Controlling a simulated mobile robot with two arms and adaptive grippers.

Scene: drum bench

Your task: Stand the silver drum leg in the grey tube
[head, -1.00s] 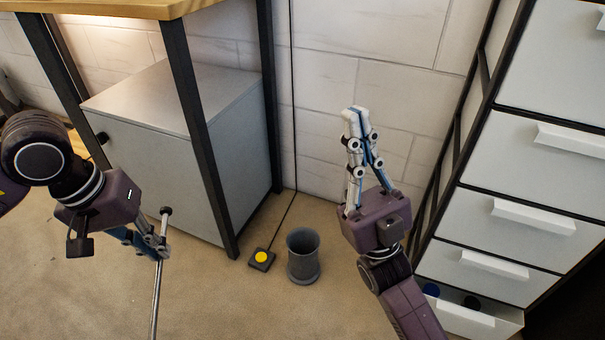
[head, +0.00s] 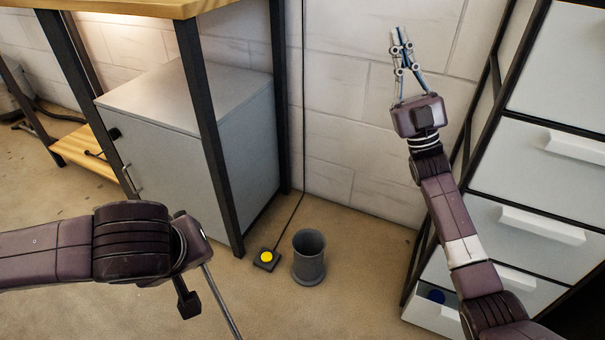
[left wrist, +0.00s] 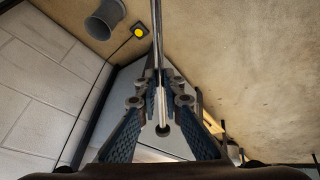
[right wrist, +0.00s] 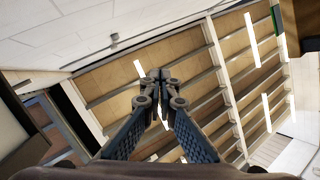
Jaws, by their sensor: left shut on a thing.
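The silver drum leg (head: 221,303) slants down toward the lower edge of the head view, below my left wrist. In the left wrist view my left gripper (left wrist: 158,88) is shut on the leg (left wrist: 156,35), with its dark knobbed end between the fingers. The head view hides that grip behind my arm. The grey tube (head: 309,263) stands upright on the floor, to the right of the leg and apart from it; it also shows in the left wrist view (left wrist: 103,20). My right gripper (head: 397,36) is raised in front of the wall, shut and empty; its fingertips meet in its wrist view (right wrist: 160,76).
A pedal with a yellow button (head: 266,258) and a cable lies just left of the tube. A grey cabinet (head: 190,135) stands under the bench (head: 120,8) behind. A white drawer unit (head: 540,195) stands at the right. Floor in front of the tube is clear.

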